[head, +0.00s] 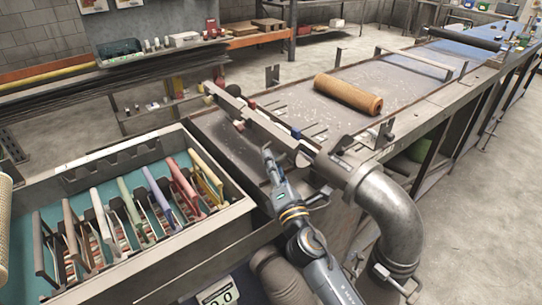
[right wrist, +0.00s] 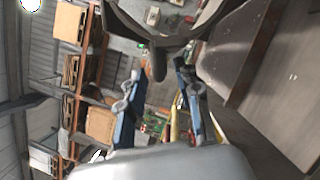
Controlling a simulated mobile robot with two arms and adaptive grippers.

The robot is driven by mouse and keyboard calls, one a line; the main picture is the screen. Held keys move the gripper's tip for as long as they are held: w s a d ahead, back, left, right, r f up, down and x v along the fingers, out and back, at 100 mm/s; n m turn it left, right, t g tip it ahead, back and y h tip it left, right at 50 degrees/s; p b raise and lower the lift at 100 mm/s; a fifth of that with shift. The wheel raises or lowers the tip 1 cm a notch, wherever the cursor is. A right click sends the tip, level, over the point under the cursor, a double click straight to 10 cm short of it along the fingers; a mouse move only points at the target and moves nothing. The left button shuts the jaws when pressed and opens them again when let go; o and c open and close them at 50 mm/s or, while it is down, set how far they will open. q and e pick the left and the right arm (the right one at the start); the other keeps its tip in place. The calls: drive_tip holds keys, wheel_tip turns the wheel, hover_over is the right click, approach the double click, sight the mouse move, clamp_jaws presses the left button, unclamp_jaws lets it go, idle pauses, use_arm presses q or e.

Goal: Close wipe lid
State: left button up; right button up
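I cannot make out a wipe container or its lid in either view. My right gripper (head: 268,154) reaches up from the bottom of the head view, over the near end of the long grey table (head: 240,148), just right of the tray of coloured frames. In the right wrist view two blue fingers stand apart on either side of a gap, with nothing clearly held between them. A dark curved thing (right wrist: 157,60) shows beyond the fingers; I cannot tell what it is. My left gripper is not in view.
A metal tray (head: 225,218) with several coloured frames stands at the left. A brown mesh roll (head: 348,94) lies on the table. A large grey pipe elbow (head: 392,215) is close to the right of my arm. Shelving (right wrist: 95,75) shows in the wrist view.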

drive_tip(key=shift+x, duration=0.95)
drive_tip(key=shift+c, duration=0.2)
clamp_jaws()
